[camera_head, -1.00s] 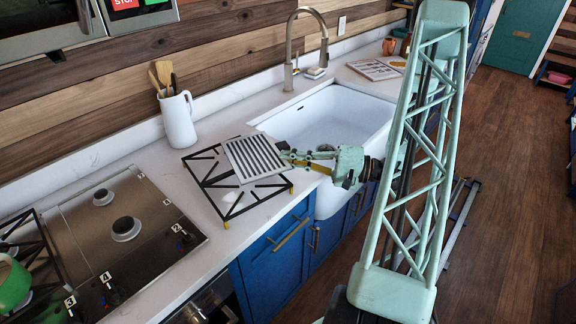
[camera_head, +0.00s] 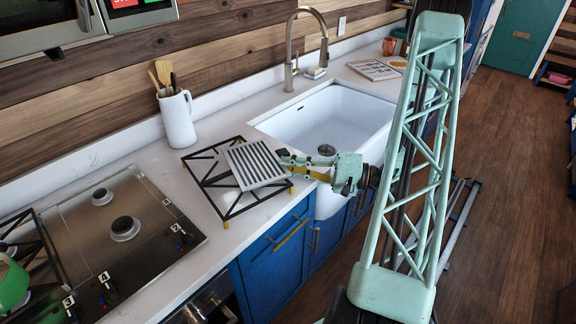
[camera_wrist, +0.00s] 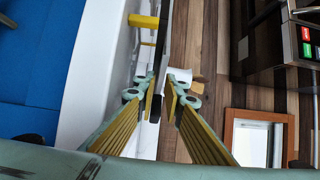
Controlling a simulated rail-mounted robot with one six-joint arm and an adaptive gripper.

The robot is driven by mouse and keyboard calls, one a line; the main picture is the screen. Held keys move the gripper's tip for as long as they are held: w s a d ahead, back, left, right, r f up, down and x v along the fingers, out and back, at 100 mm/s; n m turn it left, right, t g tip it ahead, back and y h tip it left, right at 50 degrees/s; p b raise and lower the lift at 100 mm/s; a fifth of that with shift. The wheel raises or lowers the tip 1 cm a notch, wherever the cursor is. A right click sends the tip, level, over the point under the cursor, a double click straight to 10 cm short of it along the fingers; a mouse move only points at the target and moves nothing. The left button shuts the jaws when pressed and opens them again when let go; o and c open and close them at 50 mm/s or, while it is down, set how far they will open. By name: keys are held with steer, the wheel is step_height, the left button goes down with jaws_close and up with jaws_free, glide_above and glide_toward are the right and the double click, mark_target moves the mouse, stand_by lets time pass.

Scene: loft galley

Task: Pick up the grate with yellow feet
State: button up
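The grate (camera_head: 222,202) is a black open frame lying on the white counter between cooktop and sink. A grey slotted plate (camera_head: 254,163) lies over its right part. A yellow foot (camera_wrist: 143,20) shows under the grate in the wrist view. My gripper (camera_head: 287,164) is at the grate's right side, by the sink. In the wrist view, the dark edge of the grate (camera_wrist: 162,35) runs between my yellow-padded fingers (camera_wrist: 160,100). The fingers stand apart with a narrow gap beside the dark edge; contact is unclear.
The white sink (camera_head: 350,105) with its tall faucet (camera_head: 290,50) lies behind and right of my gripper. A white pitcher of utensils (camera_head: 178,120) stands behind the grate. The cooktop (camera_head: 95,235) with a green pot (camera_head: 12,285) is at the left.

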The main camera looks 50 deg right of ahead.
steer(key=shift+r, duration=0.15)
steer(key=shift+p+v, duration=0.45)
steer(key=shift+v, duration=5.5)
steer(key=o, duration=0.3)
steer(key=shift+o, duration=0.2)
